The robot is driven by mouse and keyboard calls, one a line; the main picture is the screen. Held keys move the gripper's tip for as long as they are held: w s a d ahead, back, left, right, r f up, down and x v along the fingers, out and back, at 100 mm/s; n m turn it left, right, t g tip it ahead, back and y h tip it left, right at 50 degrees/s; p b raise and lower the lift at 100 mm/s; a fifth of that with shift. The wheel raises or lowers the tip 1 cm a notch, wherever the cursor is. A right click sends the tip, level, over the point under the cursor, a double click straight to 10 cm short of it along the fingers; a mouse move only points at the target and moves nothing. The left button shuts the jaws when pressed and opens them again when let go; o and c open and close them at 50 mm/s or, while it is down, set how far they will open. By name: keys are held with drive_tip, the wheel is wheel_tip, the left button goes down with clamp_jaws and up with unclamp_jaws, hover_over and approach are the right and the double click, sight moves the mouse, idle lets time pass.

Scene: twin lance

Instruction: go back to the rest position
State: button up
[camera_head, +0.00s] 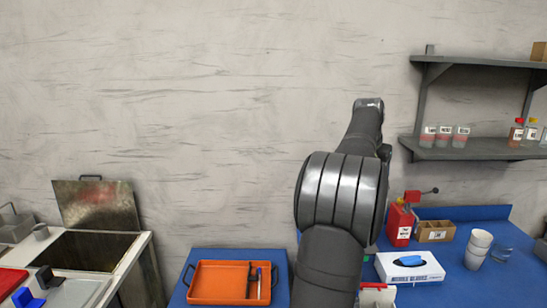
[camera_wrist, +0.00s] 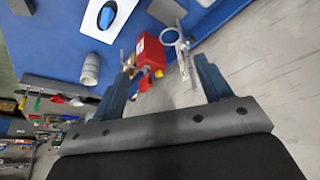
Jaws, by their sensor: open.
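My arm rises in the middle of the head view, and its upper end hides my gripper there. In the wrist view my gripper (camera_wrist: 160,92) shows two dark blue fingers set wide apart, with nothing held between them. A red container (camera_wrist: 150,53) shows beyond the gap between the fingers, apart from them as far as I can tell. The same red container (camera_head: 399,224) stands on the blue bench in the head view.
A wall shelf (camera_head: 470,153) with jars is at right. An open metal basin (camera_head: 85,250) is at left.

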drive_tip(key=shift+w+a+r, duration=0.2)
drive_tip(key=shift+a, duration=0.25)
drive_tip(key=shift+w+a+r, duration=0.25)
drive_tip(key=shift+a, duration=0.25)
drive_tip(key=shift+w+a+r, duration=0.2)
drive_tip(key=shift+a, duration=0.25)
drive_tip(key=s+d+f+m, duration=0.1)
drive_tip(key=s+d+f, duration=0.3)
drive_tip(key=d, duration=0.4)
drive_tip(key=s+d+f, duration=0.5)
drive_tip(key=s+d, duration=0.1)
drive_tip(key=d, duration=0.2)
drive_tip(key=shift+s+m+h, duration=0.3)
drive_tip(key=shift+m, duration=0.1)
